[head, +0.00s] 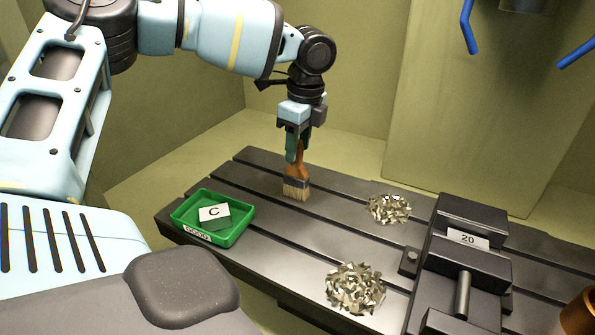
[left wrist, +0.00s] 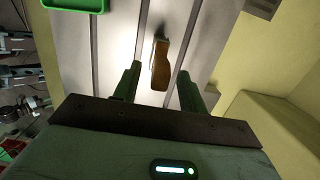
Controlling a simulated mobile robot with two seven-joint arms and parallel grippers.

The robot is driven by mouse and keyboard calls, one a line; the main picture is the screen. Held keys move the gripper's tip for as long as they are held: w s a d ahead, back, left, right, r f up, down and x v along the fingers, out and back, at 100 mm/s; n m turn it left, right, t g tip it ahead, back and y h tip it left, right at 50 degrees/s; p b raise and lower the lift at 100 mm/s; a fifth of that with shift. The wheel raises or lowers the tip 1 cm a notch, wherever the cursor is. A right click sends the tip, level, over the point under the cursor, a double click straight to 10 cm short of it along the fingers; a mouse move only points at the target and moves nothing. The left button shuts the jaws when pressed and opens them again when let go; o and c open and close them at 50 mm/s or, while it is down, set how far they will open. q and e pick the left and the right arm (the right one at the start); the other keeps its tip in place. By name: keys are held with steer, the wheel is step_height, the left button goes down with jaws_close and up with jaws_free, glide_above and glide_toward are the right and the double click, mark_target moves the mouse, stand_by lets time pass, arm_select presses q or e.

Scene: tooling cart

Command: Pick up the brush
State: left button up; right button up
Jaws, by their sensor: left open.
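The brush (head: 296,187) has a brown handle and pale bristles and stands out on the dark slotted table, handle toward my gripper. My left gripper (head: 294,150) points down from above at the handle. In the left wrist view the brush handle (left wrist: 161,66) shows between the two green fingers of the open left gripper (left wrist: 160,72), with a gap on each side. Whether the fingertips reach down past the handle is hard to tell. My right gripper is in neither view.
A green bin (head: 239,232) with a card marked C stands left of the brush. Metal shavings (head: 389,208) lie to the right, and a second pile (head: 354,288) lies nearer. A dark vise (head: 466,262) marked 20 stands at the right.

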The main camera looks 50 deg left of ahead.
arm_select(q)
steer(key=shift+s+a+f, duration=0.1)
steer(key=shift+a+f, duration=0.05)
steer(key=shift+f, duration=0.65)
jaws_close()
steer(key=shift+r, duration=0.15)
steer(key=r, duration=0.9)
steer(key=shift+w+a+r, duration=0.15)
steer(key=shift+w+r, duration=0.2)
steer(key=shift+r, duration=0.05)
steer(key=shift+f, duration=0.1)
